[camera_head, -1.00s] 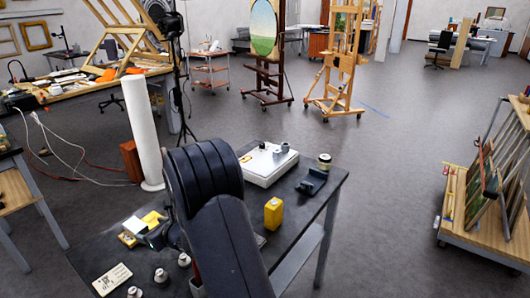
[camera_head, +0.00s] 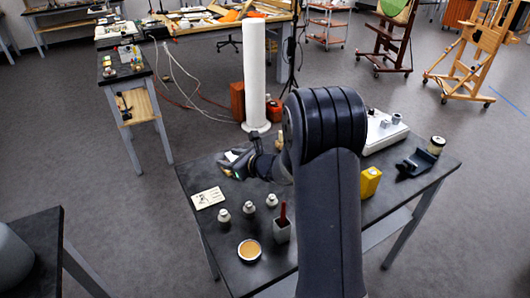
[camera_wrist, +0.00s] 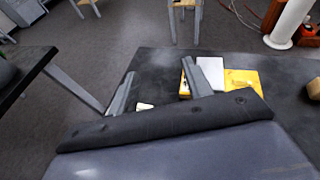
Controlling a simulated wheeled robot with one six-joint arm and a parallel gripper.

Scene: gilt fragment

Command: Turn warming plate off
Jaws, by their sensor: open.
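A white flat-topped device (camera_head: 384,132), which looks like the warming plate, stands at the back right of the dark table (camera_head: 205,243). Small grey parts sit on its top, and my arm hides its left part. I cannot tell whether it is on or off. My gripper (camera_head: 232,165) is over the back left of the table, well left of the device. In the wrist view my gripper (camera_wrist: 158,70) has its two fingers spread apart with nothing held between them. The device does not show in the wrist view.
On the table are a yellow container (camera_head: 370,182), a dark holder (camera_head: 415,163), a jar (camera_head: 436,145), several small white bottles, a cup with a red handle (camera_head: 282,229), a round tin (camera_head: 249,250) and a card (camera_head: 207,198). A tall white roll (camera_head: 254,75) stands behind.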

